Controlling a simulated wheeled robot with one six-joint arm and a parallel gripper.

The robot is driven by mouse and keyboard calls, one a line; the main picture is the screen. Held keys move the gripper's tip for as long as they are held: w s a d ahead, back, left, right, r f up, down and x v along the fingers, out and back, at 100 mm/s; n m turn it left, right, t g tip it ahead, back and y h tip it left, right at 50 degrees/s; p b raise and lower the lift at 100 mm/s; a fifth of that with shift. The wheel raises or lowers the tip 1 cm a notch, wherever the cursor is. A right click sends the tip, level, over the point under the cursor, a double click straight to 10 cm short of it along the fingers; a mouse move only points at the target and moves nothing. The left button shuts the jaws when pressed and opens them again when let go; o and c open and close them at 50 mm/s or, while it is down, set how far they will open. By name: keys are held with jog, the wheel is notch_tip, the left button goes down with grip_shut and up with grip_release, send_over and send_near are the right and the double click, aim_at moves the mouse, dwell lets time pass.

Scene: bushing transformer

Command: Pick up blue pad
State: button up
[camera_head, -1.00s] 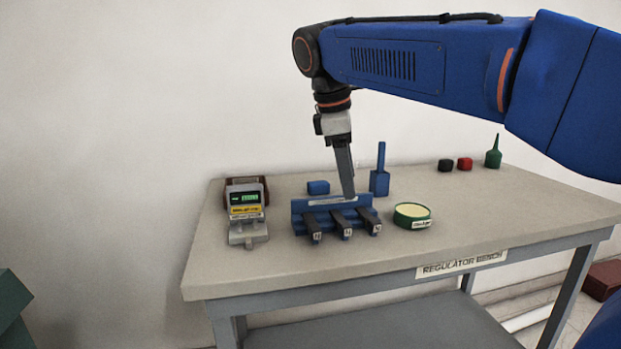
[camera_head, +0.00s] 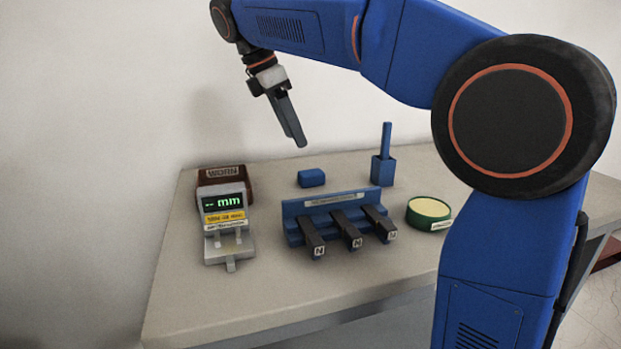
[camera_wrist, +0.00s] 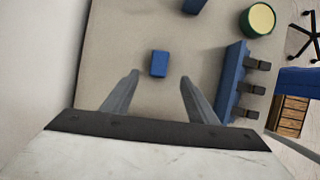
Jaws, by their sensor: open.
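The blue pad (camera_head: 311,178) is a small blue block lying on the bench top, behind the blue holder. In the wrist view the blue pad (camera_wrist: 159,64) lies ahead of the fingertips, between their lines. My gripper (camera_head: 299,141) is above the bench, over and slightly left of the pad in the head view. In the wrist view the fingers of my gripper (camera_wrist: 158,78) are spread apart with nothing between them.
A blue holder (camera_head: 325,203) with several dark pieces stands in front of the pad. A measuring device (camera_head: 226,220) and a brown WORN box (camera_head: 207,178) are left. A blue upright block (camera_head: 383,171) and a green round tin (camera_head: 428,209) are right. The front bench top is clear.

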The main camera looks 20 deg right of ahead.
send_over(309, 172)
jog(key=a, duration=0.2)
jog(key=f, duration=0.5)
jog(key=shift+s, duration=0.2)
jog(key=shift+a+x, duration=0.15)
jog(key=shift+x, duration=1.4)
jog(key=shift+a+x, duration=0.15)
jog(key=shift+x, duration=1.35)
jog(key=shift+f, duration=0.15)
jog(key=shift+c, duration=0.3)
jog(key=c, duration=1.1)
